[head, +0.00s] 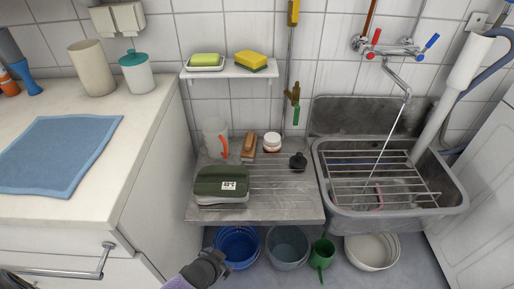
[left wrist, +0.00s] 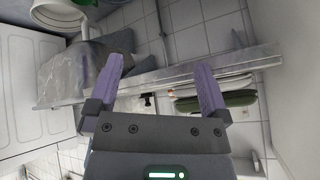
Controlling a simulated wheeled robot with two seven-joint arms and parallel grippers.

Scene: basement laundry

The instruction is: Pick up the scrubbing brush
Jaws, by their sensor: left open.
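The scrubbing brush (head: 249,142), with a brown wooden body, stands on the steel drainboard (head: 290,206) against the tiled wall. It is between a clear jug with an orange handle (head: 215,138) and a white tub (head: 272,142). A dark green folded-looking item with a label (head: 220,182) lies in front of it. My left gripper (head: 208,266) is low in front of the drainboard, well short of the brush. In the left wrist view its two lavender fingers (left wrist: 158,68) are apart with nothing between them. I cannot make out the brush in that view. My right gripper is not in view.
A black item (head: 298,161) sits at the drainboard's right. The sink (head: 455,202) with a wire rack and running tap adjoins it. A wall shelf (head: 230,71) with soap and a sponge hangs above. Buckets (head: 288,247) stand below. The left counter (head: 150,110) rises higher than the drainboard.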

